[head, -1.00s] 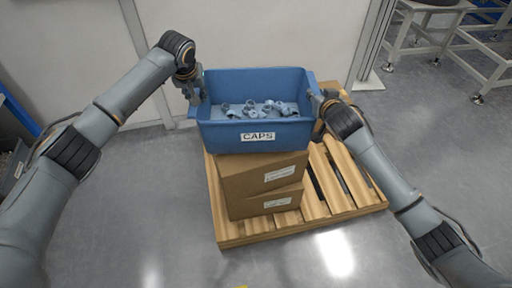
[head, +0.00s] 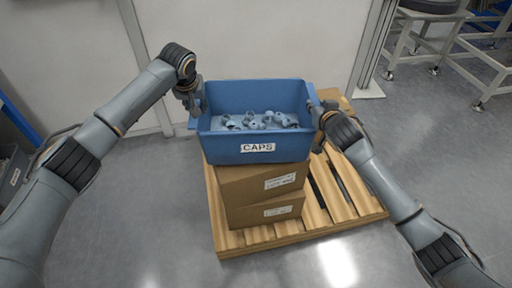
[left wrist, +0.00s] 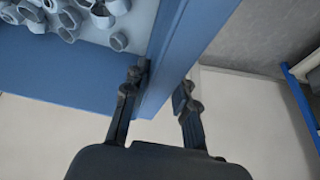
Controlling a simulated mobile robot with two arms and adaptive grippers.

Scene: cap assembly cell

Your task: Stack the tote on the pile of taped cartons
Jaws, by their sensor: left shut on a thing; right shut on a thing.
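The blue tote (head: 260,157), labelled CAPS and holding several pale caps (head: 250,121), is upright over the pile of taped cartons (head: 245,186). I cannot tell whether its base touches the top carton. My left gripper (head: 195,108) is shut on the tote's left rim; the left wrist view shows its fingers (left wrist: 160,90) on either side of the blue wall (left wrist: 180,55). My right gripper (head: 318,110) is at the tote's right rim and shut on it, its fingertips partly hidden by its own wrist.
The cartons stand on a wooden pallet (head: 340,215), with bare slats to their right. Another carton (head: 336,98) shows behind my right gripper. A pale wall (head: 250,40) is behind the pallet. A grey metal stand (head: 455,50) is at the far right. Floor in front is clear.

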